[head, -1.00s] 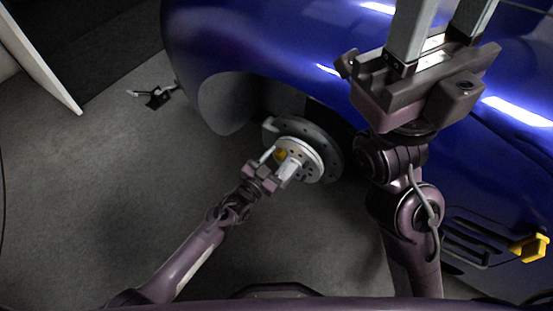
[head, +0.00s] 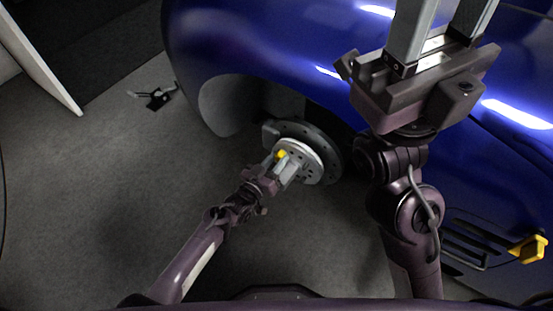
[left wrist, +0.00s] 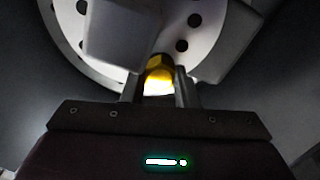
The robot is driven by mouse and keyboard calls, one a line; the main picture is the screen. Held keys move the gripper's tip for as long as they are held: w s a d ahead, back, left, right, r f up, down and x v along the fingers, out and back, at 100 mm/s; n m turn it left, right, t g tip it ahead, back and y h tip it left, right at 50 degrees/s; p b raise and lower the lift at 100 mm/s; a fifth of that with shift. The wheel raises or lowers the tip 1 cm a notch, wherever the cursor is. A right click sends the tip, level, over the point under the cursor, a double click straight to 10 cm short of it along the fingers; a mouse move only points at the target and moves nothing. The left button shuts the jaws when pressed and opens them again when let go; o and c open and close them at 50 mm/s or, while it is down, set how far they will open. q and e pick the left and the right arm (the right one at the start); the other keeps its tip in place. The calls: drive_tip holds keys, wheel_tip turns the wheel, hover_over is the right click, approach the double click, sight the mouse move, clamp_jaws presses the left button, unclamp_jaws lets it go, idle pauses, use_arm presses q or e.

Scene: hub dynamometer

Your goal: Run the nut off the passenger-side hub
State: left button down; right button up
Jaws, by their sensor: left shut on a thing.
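The hub (head: 310,158) is a pale round flange with holes in front of a dark brake disc (head: 331,150), in the wheel arch of the blue car. The yellow nut (head: 281,154) is at the middle of the hub. My left gripper (head: 284,165) reaches it from the lower left and is shut on it. In the left wrist view the nut (left wrist: 159,72) sits between the two fingers, before the perforated hub face (left wrist: 205,28). I cannot tell how far it is threaded. My right gripper (head: 443,25) is raised at upper right, its two long grey fingers apart and empty.
The blue car body (head: 270,45) fills the top and right, close behind my right gripper. A small dark stand-like object (head: 156,98) lies on the floor at left. A yellow part (head: 528,248) is at the right edge.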

use_arm(q)
drive_tip(key=n, duration=0.4)
drive_tip(key=shift+r+n, duration=0.1)
drive_tip(key=shift+n, duration=0.2)
drive_tip(key=n+p, duration=0.1)
drive_tip(key=n, duration=0.3)
drive_tip(key=shift+n, duration=0.3)
drive_tip(key=shift+s, duration=0.1)
drive_tip(key=shift+p+v, duration=0.55)
drive_tip(key=shift+v, duration=0.35)
drive_tip(key=shift+p+v, duration=1.05)
drive_tip(key=shift+v, duration=1.05)
